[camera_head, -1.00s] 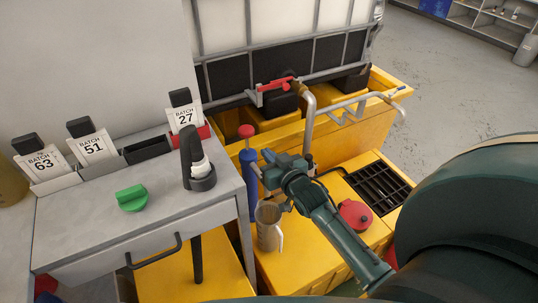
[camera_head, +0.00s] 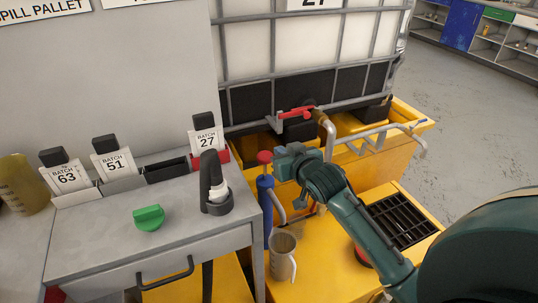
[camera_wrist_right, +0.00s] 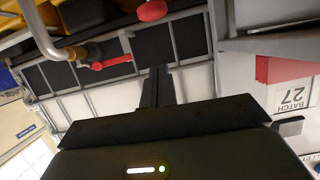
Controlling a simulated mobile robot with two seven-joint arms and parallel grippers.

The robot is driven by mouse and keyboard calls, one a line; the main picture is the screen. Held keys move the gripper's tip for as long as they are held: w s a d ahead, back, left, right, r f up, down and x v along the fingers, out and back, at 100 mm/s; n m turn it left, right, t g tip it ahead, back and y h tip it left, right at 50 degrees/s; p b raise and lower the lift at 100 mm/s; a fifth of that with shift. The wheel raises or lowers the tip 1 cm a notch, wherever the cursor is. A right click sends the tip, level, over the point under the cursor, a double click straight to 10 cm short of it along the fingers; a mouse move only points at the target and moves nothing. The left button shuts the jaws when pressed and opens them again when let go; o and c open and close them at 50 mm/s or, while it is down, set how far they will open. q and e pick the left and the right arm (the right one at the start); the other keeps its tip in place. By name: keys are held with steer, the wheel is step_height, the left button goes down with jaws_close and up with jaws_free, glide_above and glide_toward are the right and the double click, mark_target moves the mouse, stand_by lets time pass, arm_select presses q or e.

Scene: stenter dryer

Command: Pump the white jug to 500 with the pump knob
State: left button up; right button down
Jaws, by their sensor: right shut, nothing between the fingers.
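The pump knob (camera_head: 264,157) is a red ball on top of a blue pump cylinder (camera_head: 266,196). A grey-looking, translucent jug with a pale handle (camera_head: 283,252), apparently the white jug, stands upright on the yellow surface below the pump; its reading is too small to tell. My right gripper (camera_head: 280,162) is shut and empty, close to the right of the knob at about its height. In the right wrist view, the knob (camera_wrist_right: 152,11) shows beyond the dark shut fingers (camera_wrist_right: 157,85), with a gap between. My left gripper is not in view.
A grey bench (camera_head: 110,235) with a green knob (camera_head: 149,217), batch cards and a black nozzle holder (camera_head: 217,203) stands at left. A caged tank with a red valve handle (camera_head: 294,113) and bent pipe (camera_head: 329,135) is behind. A black grate (camera_head: 402,221) lies at right.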

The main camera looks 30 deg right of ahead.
steer(key=shift+s+r, duration=0.1)
steer(key=shift+r, duration=0.45)
glide_above(268, 159)
step_height(268, 159, down, 3)
steer(key=shift+f, duration=0.15)
steer(key=f, duration=0.2)
steer(key=shift+w+f, duration=0.2)
steer(key=shift+f, duration=0.1)
steer(key=shift+s+f, duration=0.1)
steer(key=shift+f, duration=0.75)
